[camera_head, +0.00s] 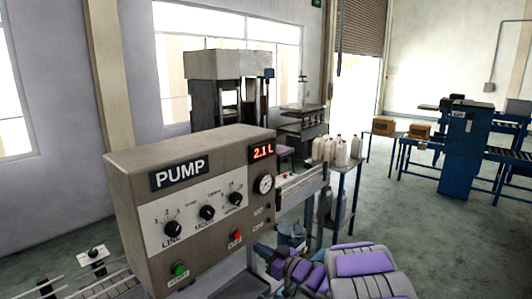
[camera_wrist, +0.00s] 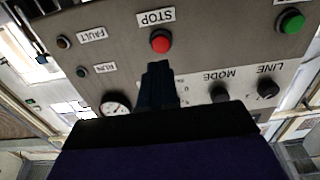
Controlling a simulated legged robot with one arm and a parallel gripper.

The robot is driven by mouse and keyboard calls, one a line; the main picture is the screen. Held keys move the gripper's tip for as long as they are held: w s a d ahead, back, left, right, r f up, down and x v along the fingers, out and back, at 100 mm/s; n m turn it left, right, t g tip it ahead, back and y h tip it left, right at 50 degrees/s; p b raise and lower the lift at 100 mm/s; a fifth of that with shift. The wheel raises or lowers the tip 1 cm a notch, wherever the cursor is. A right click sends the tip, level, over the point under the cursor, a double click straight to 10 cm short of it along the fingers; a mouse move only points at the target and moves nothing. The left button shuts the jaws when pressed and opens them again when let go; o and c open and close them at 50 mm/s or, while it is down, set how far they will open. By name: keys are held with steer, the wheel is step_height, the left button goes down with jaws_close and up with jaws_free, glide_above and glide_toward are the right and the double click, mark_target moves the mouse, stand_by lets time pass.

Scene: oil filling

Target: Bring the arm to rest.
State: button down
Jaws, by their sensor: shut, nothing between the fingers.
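My gripper (camera_wrist: 158,68) is shut and empty in the wrist view, where the scene appears upside down. Its dark fingertips are in front of the pump panel, close to the red STOP button (camera_wrist: 161,41). I cannot tell whether they touch the panel. In the head view my purple and grey arm (camera_head: 365,264) is folded at the bottom, with the gripper (camera_head: 260,248) pointing left toward the panel, right of the red button (camera_head: 236,236).
The grey pump box (camera_head: 190,150) stands close in front, its display reading 2.1 L. Open floor (camera_head: 405,200) lies to the right.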

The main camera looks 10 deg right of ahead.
steer(key=shift+s+d, duration=0.35)
steer(key=shift+s, duration=0.1)
steer(key=d+r+m+h+b, duration=0.1)
steer(key=d+m+h, duration=0.2)
steer(key=d+h, duration=0.45)
steer(key=s+d+m+g+h+b, duration=0.25)
steer(key=s+g+h, duration=0.3)
steer(key=s, duration=0.65)
steer(key=s+a+f+g, duration=0.2)
steer(key=s+a+g, duration=0.1)
steer(key=s, duration=1)
steer(key=s+a+f+m+g+y+b, duration=0.1)
steer(key=s+a+g, duration=0.3)
steer(key=s, duration=0.8)
steer(key=s+a+f+g+y+b, duration=0.1)
steer(key=s+a+g, duration=0.3)
steer(key=s, duration=0.9)
steer(key=shift+s+a+f+m, duration=0.3)
steer(key=shift+a+f+m, duration=0.1)
steer(key=shift+f, duration=0.45)
